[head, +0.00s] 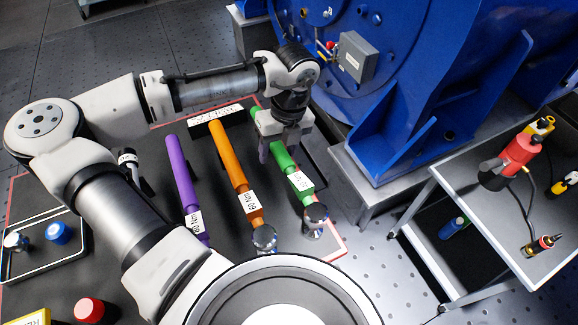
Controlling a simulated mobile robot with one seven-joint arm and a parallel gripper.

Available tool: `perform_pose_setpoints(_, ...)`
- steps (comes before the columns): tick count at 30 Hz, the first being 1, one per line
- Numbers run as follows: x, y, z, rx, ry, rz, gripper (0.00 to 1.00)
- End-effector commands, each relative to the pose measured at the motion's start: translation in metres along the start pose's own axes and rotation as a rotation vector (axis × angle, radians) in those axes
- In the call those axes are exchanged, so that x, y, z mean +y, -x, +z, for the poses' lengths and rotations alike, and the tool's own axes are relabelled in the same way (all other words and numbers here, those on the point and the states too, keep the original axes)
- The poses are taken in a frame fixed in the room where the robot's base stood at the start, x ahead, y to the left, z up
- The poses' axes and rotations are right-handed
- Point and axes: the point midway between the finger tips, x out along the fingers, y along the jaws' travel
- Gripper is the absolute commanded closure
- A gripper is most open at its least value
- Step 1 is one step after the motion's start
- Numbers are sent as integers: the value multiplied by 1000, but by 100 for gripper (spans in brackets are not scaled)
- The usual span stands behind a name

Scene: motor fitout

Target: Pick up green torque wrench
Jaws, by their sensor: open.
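The green torque wrench (284,162) lies on the dark bench top (215,175), rightmost of three wrenches. It has a white label and a round metal head at its near end. My gripper (271,156) is over the green wrench's far part, pointing down, and partly hides the handle. The gripper is open. I cannot tell whether its fingers touch the wrench. The orange torque wrench (231,161) lies to the left of the green one, with a white label. The purple torque wrench (181,178) lies further left; my arm hides its near end.
A large blue motor housing (400,80) stands behind and right of the bench. A tray (40,255) sits at left. A red cap (89,309) is near the front.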

Motion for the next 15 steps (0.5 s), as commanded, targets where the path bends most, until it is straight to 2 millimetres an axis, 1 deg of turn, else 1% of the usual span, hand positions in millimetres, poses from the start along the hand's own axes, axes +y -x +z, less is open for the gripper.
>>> perform_pose_setpoints(2,0,0,0,0,0,0,47)
perform_pose_setpoints(5,0,0,0,0,0,0,59)
perform_pose_setpoints(12,0,0,0,0,0,1,90)
perform_pose_setpoints(14,0,0,0,0,0,1,98)
perform_pose_setpoints(15,0,0,0,0,0,1,100)
